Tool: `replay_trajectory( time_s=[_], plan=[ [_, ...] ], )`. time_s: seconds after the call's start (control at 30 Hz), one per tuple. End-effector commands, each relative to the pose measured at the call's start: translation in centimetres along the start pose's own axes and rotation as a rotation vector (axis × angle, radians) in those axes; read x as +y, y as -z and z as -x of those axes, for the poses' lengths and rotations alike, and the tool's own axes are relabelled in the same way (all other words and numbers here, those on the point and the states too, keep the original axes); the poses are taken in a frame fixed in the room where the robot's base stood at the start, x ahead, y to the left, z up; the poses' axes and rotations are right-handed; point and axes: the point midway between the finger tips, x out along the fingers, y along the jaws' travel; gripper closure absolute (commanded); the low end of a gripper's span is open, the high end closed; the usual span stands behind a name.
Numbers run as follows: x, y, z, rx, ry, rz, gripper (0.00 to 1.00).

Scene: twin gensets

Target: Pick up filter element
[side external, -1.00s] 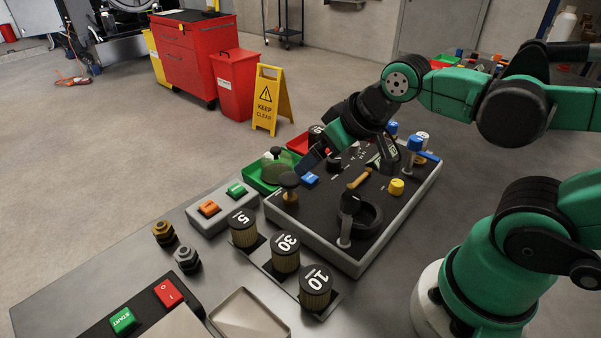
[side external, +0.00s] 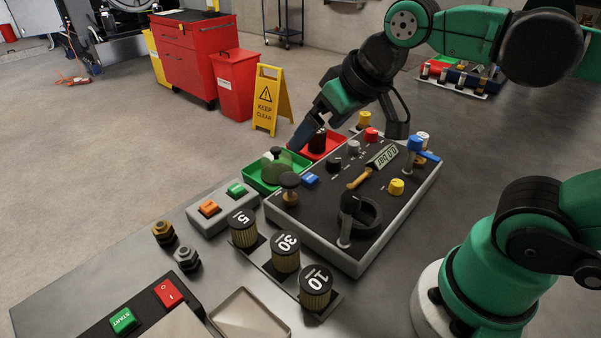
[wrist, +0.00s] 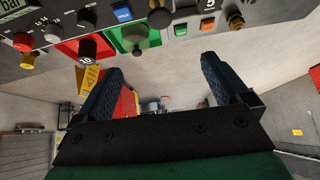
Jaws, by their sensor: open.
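My gripper (side external: 301,136) is beside that dark cylinder, near the red and green trays. In the wrist view my gripper (wrist: 162,66) is open, with nothing between its two dark blue fingers.
The control panel (side external: 330,218) carries knobs, a gauge (side external: 383,156), a black ring-shaped part and upright levers. A green tray (side external: 265,184) holding a rounded part adjoins the red tray. A yellow sign (side external: 266,100) stands beyond.

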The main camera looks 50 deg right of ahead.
Motion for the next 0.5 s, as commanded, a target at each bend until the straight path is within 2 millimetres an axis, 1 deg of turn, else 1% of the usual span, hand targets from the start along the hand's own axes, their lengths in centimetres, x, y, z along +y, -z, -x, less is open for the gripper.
replay_trajectory(
  time_s=[0.03, 0.2, 0.3, 0.5],
  plan=[
    [-1.5, -0.5, 0.1, -0.044, 0.024, -0.006, 0.05],
    [-5.0, -2.4, 0.9, -0.192, 0.044, -0.064, 0.05],
    [-6.7, -3.7, 1.6, -0.275, 0.032, -0.093, 0.05],
    [-9.5, -6.3, 3.6, -0.414, -0.045, -0.141, 0.05]
  ],
)
